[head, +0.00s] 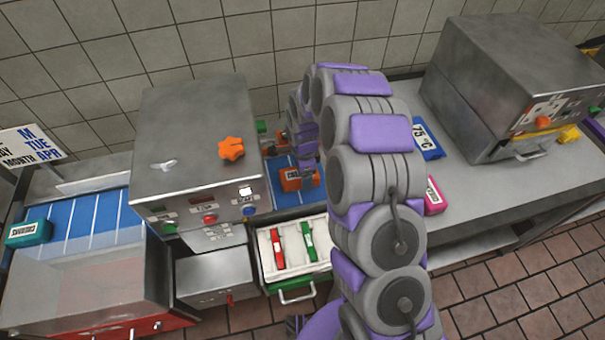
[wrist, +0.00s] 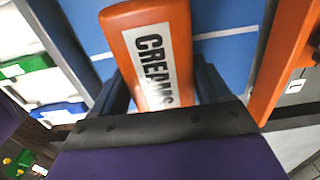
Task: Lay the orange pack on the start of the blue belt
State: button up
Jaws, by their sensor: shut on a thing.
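The orange pack (wrist: 150,50), with a white label reading CREAMS, sits between the fingers of my gripper (wrist: 165,85) in the wrist view. My gripper is shut on it. The pack is over the blue belt (wrist: 235,60); whether it touches the belt is not clear. In the head view the orange pack (head: 291,181) shows at the short right stretch of the blue belt (head: 287,200), just right of the metal machine. My arm hides part of that area.
A metal machine (head: 190,130) with an orange knob covers the belt's middle. A teal pack (head: 29,232) lies on the belt's left stretch. An open drawer (head: 290,268) stands below. Blue (head: 428,140) and pink (head: 433,196) packs lie on the right counter. An orange bar (wrist: 283,55) is close right of my gripper.

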jog(key=o, duration=1.1)
jog(key=shift+a, duration=0.35)
jog(key=shift+d, duration=0.1)
jog(key=shift+d, duration=0.1)
jog(key=shift+r, duration=0.25)
notch_tip(320, 180, up, 12)
jog(key=shift+f+p, duration=0.15)
jog(key=shift+p, duration=0.95)
